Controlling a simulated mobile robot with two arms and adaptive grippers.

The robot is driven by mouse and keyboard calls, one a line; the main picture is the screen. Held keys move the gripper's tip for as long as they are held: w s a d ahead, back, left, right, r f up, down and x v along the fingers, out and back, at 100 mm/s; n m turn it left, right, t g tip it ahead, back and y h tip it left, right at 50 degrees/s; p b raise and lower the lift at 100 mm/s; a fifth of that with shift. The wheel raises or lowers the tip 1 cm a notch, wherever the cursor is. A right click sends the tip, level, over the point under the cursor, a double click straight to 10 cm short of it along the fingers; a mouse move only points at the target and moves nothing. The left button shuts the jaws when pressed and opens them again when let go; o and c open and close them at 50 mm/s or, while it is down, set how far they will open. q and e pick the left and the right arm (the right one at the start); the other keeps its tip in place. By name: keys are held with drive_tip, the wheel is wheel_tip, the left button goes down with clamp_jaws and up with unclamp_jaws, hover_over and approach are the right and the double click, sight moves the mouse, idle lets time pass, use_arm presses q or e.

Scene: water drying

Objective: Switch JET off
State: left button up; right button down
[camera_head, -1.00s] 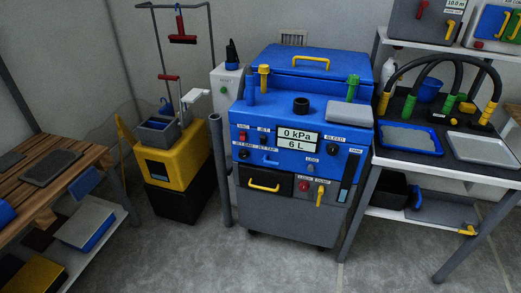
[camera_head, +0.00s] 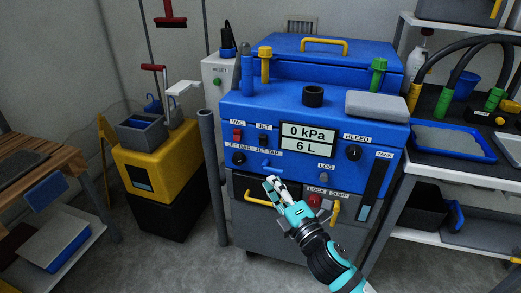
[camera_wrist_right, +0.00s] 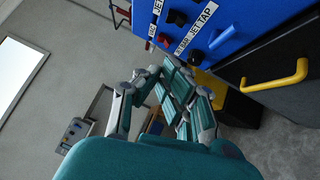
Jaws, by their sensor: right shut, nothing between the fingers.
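The JET switch (camera_head: 263,140) is a small dark switch under the JET label (camera_head: 263,126) on the blue front panel (camera_head: 310,185) of the machine. Whether it is on or off is too small to tell. The red VAC switch (camera_head: 237,135) is to its left. My right gripper (camera_head: 271,184) is shut and empty, below the JET switch and just under the blue JET TAP handle (camera_head: 265,163), in front of the drawer. In the right wrist view its fingers (camera_wrist_right: 178,84) are together, apart from the panel's switches and knobs. My left gripper is not in view.
The black JET BAR knob (camera_head: 238,158) is beside the tap handle. The display (camera_head: 308,138) reads 0 kPa and 6 L. A yellow drawer handle (camera_head: 257,198) is close to my right gripper. A grey post (camera_head: 210,145) stands left of the machine; a shelf (camera_head: 425,165) is at right.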

drive_tip(key=b, duration=0.2)
approach(263, 140)
drive_tip(key=w+a, duration=0.4)
drive_tip(key=a, duration=0.2)
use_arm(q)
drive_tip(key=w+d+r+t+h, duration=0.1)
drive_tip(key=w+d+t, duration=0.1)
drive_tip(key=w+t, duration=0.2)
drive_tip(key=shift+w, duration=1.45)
use_arm(e)
drive_tip(key=shift+w+d+r, duration=0.35)
drive_tip(key=shift+w+r, duration=0.25)
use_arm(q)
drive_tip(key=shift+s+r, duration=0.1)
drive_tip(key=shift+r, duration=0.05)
use_arm(e)
drive_tip(key=shift+r, duration=0.1)
